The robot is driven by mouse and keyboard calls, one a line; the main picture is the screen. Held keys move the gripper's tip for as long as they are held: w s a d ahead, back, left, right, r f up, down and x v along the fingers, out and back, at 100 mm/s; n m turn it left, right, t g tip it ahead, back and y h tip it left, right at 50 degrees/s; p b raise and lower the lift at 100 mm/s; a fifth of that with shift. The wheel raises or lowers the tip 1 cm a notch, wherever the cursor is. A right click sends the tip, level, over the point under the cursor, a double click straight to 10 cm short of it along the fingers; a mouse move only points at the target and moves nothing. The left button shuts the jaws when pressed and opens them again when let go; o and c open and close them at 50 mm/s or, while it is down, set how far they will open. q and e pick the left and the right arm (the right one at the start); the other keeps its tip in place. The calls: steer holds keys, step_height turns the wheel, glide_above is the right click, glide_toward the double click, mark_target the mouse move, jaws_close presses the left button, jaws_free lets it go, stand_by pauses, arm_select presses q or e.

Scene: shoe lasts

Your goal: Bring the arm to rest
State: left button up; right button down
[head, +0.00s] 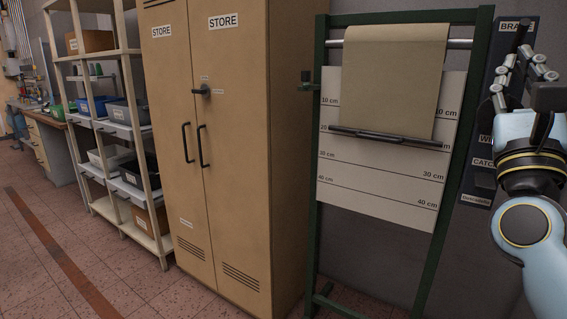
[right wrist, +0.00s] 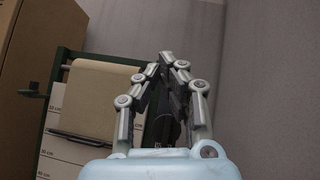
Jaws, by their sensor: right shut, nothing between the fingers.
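My right arm comes in at the right edge of the head view, light blue with a dark wrist. My right gripper (head: 520,62) points up there, in front of a dark wall panel. In the right wrist view the right gripper (right wrist: 172,62) has its fingertips together with nothing between them. It is apart from the paper stand in both views. My left gripper is not in the head view.
A green-framed stand (head: 312,170) with a brown paper sheet (head: 395,80) and a centimetre-marked board (head: 375,190) stands left of my right arm. A tan store cabinet (head: 235,130) and a shelf rack (head: 140,185) with bins stand further left. The tiled floor (head: 100,270) in front is clear.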

step_height(320, 180, down, 26)
steer(key=w+a+n+g+y+b, duration=0.1)
steer(key=w+n+g+y+b, duration=0.15)
steer(key=n+y, duration=0.4)
steer(key=s+f+n+g+y+b, duration=0.1)
steer(key=s+f+n+g, duration=0.15)
steer(key=f, duration=0.65)
steer(key=s+f+n+g+y+b, duration=0.15)
steer(key=f+n, duration=0.25)
steer(key=f, duration=0.5)
steer(key=s+f+n+g, duration=0.3)
steer(key=f, duration=0.6)
steer(key=s+f+n+g+y+b, duration=0.15)
steer(key=s+f+n+g, duration=0.6)
steer(key=s+f, duration=1.2)
steer(key=s+f+n+g, duration=0.3)
steer(key=s+f+n, duration=0.3)
steer(key=s, duration=0.5)
steer(key=s+f+n+g, duration=0.4)
steer(key=s+f+n, duration=0.2)
steer(key=s, duration=0.6)
steer(key=shift+s+d+n+h+b, duration=0.25)
steer(key=shift+d+n+h+b, duration=0.15)
steer(key=shift+n, duration=0.65)
